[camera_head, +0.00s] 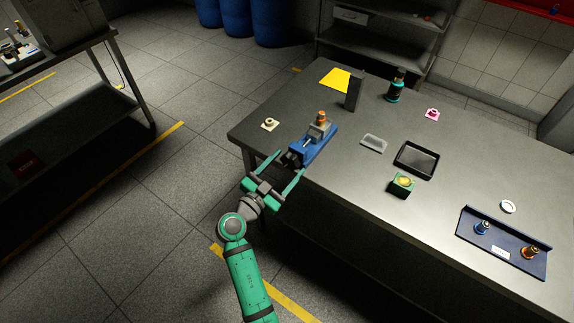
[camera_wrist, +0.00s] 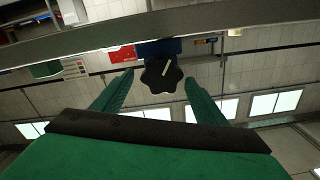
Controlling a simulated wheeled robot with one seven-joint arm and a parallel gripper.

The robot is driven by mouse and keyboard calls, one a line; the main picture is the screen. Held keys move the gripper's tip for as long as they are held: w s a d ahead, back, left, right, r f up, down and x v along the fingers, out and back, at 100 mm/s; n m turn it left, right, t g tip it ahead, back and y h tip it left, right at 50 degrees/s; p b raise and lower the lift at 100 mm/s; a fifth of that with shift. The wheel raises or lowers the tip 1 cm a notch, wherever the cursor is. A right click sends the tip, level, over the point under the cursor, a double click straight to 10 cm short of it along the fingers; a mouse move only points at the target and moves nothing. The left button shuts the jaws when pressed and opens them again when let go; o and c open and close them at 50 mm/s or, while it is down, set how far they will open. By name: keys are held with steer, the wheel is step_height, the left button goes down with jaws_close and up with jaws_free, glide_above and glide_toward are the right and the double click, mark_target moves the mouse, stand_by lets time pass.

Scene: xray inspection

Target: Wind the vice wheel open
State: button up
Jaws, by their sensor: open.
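The blue vice (camera_head: 318,146) stands at the near left edge of the grey table, with a copper-topped part (camera_head: 321,116) at its jaws. Its dark lobed wheel (camera_wrist: 161,75) shows in the wrist view, facing me, with a pale mark on it and part of the blue vice body (camera_wrist: 160,47) behind it. My gripper (camera_head: 288,163) is open at the table edge, in front of the vice's wheel end. In the wrist view my green fingers (camera_wrist: 158,90) are spread on either side of the wheel, with gaps between.
Floor left of the table is clear.

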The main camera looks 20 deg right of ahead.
steer(key=shift+w+d, duration=0.2)
steer(key=shift+w, duration=0.05)
steer(key=shift+c, duration=0.6)
steer(key=c, duration=0.9)
